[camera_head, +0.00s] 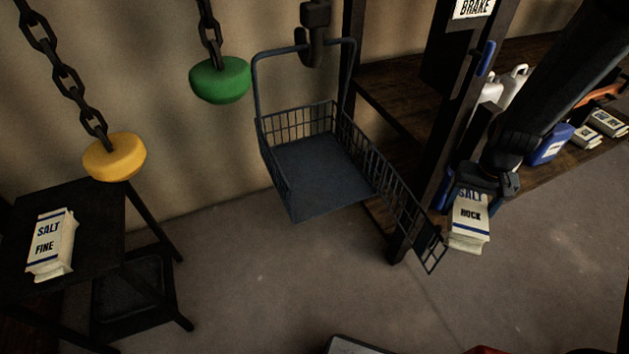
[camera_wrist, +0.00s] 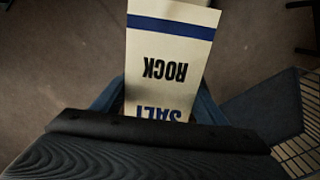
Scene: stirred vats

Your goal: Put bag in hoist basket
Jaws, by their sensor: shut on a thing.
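My gripper (camera_head: 478,186) is shut on a white bag marked SALT ROCK (camera_head: 470,218), which hangs below it. The bag also shows large in the wrist view (camera_wrist: 170,60), between the blue fingers (camera_wrist: 207,108). The hoist basket (camera_head: 320,168) hangs from a dark hook in the middle of the head view. It is an empty dark wire basket with a flat floor, and its front side looks open, with a mesh gate (camera_head: 430,250) swung out to the right. The bag is to the right of the basket, apart from it. The basket's mesh also shows at the wrist view's right edge (camera_wrist: 298,150).
A SALT FINE bag (camera_head: 50,244) lies on a dark stand at left. Yellow (camera_head: 114,158) and green (camera_head: 220,80) weights hang on chains. A dark post (camera_head: 440,130) with a BRAKE sign stands behind the gate. A shelf at right holds jugs (camera_head: 549,144) and small bags.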

